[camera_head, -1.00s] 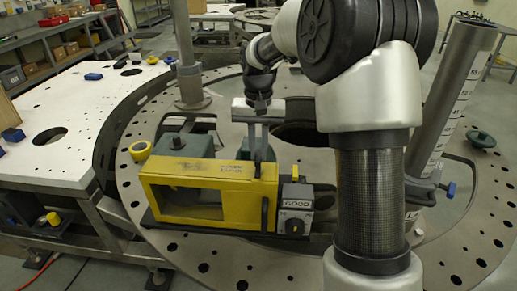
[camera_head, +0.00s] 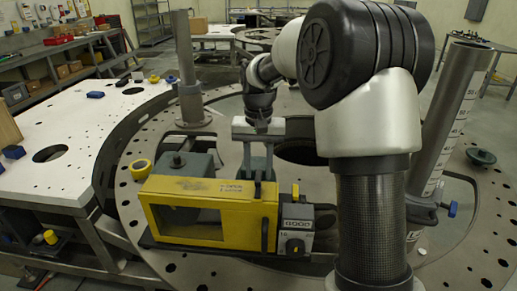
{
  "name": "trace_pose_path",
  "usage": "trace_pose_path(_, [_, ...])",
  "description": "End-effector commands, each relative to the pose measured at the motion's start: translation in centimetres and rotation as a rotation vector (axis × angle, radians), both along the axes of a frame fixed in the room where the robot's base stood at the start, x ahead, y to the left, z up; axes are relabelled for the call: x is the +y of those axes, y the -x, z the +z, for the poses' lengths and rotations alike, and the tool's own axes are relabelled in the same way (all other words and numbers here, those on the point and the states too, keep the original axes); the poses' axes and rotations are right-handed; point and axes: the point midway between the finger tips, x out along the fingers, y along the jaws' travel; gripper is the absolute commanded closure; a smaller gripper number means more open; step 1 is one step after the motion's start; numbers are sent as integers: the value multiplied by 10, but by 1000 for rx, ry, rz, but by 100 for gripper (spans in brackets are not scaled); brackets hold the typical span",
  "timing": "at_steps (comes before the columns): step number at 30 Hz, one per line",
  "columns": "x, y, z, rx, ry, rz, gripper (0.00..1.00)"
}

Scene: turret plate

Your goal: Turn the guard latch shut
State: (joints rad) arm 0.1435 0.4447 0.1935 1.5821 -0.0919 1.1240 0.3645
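A yellow guard (camera_head: 208,190) with a windowed front stands on the turret plate (camera_head: 200,270). A dark upright handle (camera_head: 265,235) is at the guard's right front corner. A small yellow-tipped peg (camera_head: 296,191) stands on the grey box at the guard's right end. I cannot tell which of these parts is the latch. My gripper (camera_head: 258,176) points down at the guard's rear right top edge. Its two fingers stand apart, with a gap between them. Whether the fingertips touch anything is unclear.
The grey box (camera_head: 297,225) carries a label and a dark knob. A marked column (camera_head: 450,110) rises at right. A grey post (camera_head: 187,70) stands behind.

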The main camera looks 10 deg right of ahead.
Motion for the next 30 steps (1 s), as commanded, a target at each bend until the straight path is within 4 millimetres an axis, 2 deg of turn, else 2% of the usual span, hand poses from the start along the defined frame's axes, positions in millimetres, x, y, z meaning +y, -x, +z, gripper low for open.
trace_pose_path(5, [0,-1,32,-7,0,0,67])
trace_pose_path(18, [1,-1,136,-3,0,2,67])
trace_pose_path(24, [0,0,162,-2,0,2,67])
trace_pose_path(30, [0,0,169,0,0,1,67])
